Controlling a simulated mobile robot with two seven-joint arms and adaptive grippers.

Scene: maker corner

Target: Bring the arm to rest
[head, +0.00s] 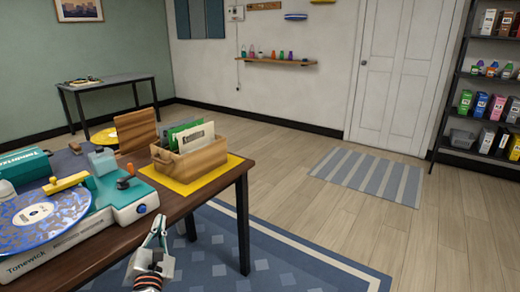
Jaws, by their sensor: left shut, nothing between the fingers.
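My left gripper (155,237) shows at the bottom of the head view, in front of the wooden table's front edge. Its fingers point up and come together at the tips. It is shut with nothing between the fingers, over the blue rug and apart from the table. My right gripper is not in view.
The wooden table (192,204) holds a turntable (120,210) with a blue patterned record (38,212), and a wooden crate (205,160) of sleeves on a yellow mat (232,163). A blue rug (300,268) lies below.

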